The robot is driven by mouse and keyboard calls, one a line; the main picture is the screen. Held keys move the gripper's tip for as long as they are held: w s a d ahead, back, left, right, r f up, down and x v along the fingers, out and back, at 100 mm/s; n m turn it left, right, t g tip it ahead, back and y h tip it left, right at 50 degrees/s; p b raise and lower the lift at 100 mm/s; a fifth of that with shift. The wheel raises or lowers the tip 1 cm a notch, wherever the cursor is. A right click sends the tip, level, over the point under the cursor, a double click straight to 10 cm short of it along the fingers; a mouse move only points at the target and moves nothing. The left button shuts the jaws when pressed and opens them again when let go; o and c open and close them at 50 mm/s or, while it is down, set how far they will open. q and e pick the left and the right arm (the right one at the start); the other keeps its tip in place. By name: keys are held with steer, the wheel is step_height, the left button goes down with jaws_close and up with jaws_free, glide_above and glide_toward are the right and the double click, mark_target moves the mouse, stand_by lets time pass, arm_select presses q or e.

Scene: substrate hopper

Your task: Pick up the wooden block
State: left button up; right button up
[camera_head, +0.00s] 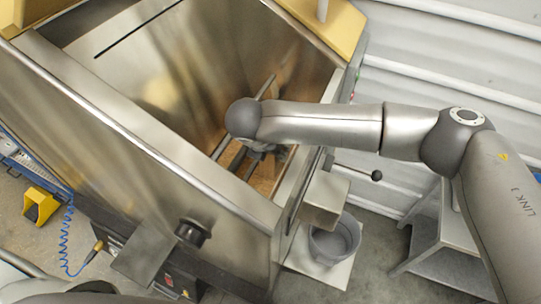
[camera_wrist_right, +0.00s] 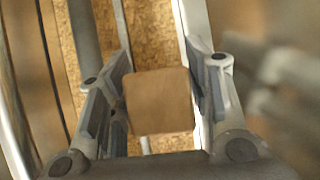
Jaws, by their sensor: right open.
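The wooden block (camera_wrist_right: 158,101) is a plain brown block with rounded edges, seen in the right wrist view between the two fingers of my right gripper (camera_wrist_right: 162,72). The fingers are open, one on each side of the block. I cannot tell whether either finger touches it. In the head view my right gripper (camera_head: 262,152) reaches down into the metal hopper (camera_head: 150,112), partly hidden by my own wrist. My left gripper is not in view.
Metal bars (camera_wrist_right: 86,40) cross the hopper above brown granular substrate (camera_wrist_right: 152,30), close to my right gripper. Outside stand a grey bucket (camera_head: 335,240) and a metal side table (camera_head: 445,240) at the right.

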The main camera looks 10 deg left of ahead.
steer(key=shift+w+f, duration=0.3)
steer(key=shift+f, duration=0.3)
steer(key=c, duration=0.7)
steer(key=shift+c, duration=0.4)
steer(key=shift+r, duration=0.15)
